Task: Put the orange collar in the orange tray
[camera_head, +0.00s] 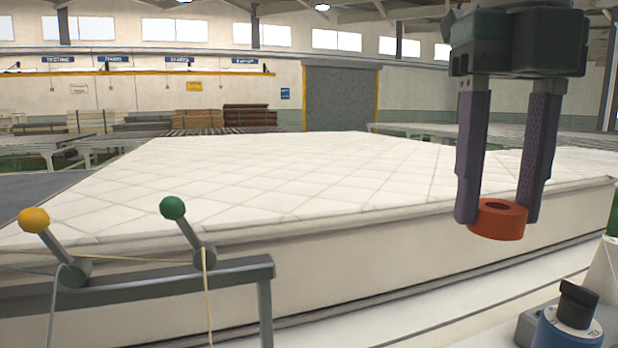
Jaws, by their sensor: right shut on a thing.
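The orange collar (500,227) is a short, thick ring with a dark hole in its top. My right gripper (501,205) comes down from the top right and is shut on the collar, one finger on each side. The collar hangs roughly level in front of the mattress's near side and appears clear of any surface. My left gripper is out of view. I see no orange tray in this view.
A large white quilted mattress (290,185) fills the middle. At lower left, a grey rail (150,288) carries two levers, with a yellow knob (34,220) and a green knob (172,208). A blue-and-black device (570,325) stands at lower right.

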